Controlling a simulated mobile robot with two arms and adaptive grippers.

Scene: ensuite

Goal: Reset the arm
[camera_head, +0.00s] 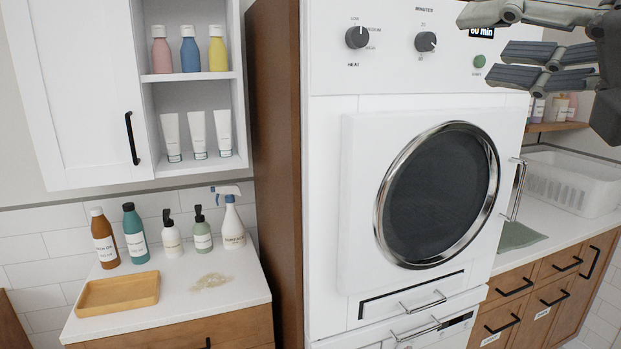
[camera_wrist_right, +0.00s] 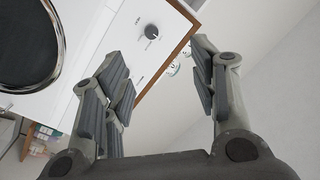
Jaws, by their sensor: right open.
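My right gripper (camera_head: 492,42) is at the upper right of the head view, in front of the upper right part of a white dryer (camera_head: 330,150). Its fingers point left and are spread apart, with nothing between them. In the right wrist view the gripper (camera_wrist_right: 160,78) is also open and empty, with the dryer's control panel and a knob (camera_wrist_right: 151,31) behind the gap. I cannot see contact between the fingers and the dryer. My left gripper is not in view.
The dryer's round door (camera_head: 440,195) looks shut. A counter (camera_head: 180,310) at the left holds bottles and a wooden tray (camera_head: 118,304); an open-shelf cabinet (camera_head: 190,78) hangs above. At the right, a white basket (camera_head: 572,180) and a green cloth (camera_head: 518,236) rest on another counter.

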